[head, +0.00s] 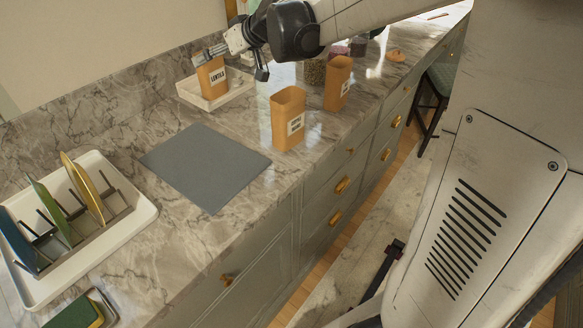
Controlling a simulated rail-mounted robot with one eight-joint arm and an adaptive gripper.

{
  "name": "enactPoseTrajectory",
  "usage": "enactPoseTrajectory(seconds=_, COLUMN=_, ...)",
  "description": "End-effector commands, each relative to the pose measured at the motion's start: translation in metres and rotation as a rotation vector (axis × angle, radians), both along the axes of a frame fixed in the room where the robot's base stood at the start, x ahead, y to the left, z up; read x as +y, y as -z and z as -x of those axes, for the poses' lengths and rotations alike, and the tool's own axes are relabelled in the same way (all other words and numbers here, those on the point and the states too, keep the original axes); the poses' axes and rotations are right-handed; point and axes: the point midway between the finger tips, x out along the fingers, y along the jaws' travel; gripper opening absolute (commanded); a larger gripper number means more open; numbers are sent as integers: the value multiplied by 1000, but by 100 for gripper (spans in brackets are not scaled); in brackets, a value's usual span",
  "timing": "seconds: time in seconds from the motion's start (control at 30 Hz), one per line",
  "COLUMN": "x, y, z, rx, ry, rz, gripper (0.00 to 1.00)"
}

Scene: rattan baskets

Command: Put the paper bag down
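An orange-brown paper bag (211,82) with a white label that seems to read "LENTILS" is at the back of the counter in the head view. My gripper (208,57) is at its upper edge and appears shut on it. The bag is over a shallow white tray (240,84); I cannot tell whether its base touches the tray. Two similar orange-brown paper bags, one nearer (287,120) and one farther right (338,85), stand upright on the counter, apart from my gripper.
A grey mat (205,167) lies bare on the marble counter (185,262). A white dish rack (140,216) with several plates stands at left. Jars (314,72) stand behind the bags. The counter's front edge drops to drawers with brass handles (342,185).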

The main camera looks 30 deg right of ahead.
Motion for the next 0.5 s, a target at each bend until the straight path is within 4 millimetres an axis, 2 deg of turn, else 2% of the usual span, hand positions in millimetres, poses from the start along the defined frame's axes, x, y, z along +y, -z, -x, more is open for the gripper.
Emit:
enactPoseTrajectory(seconds=0.03, x=5, y=-3, z=20, rx=21, ry=6, rz=6, gripper=100)
enactPoseTrajectory(seconds=0.27, x=16, y=-3, z=105, rx=123, ry=60, rz=34, gripper=100)
enactPoseTrajectory(seconds=0.5, x=18, y=11, z=193, rx=214, ry=137, rz=71, gripper=100)
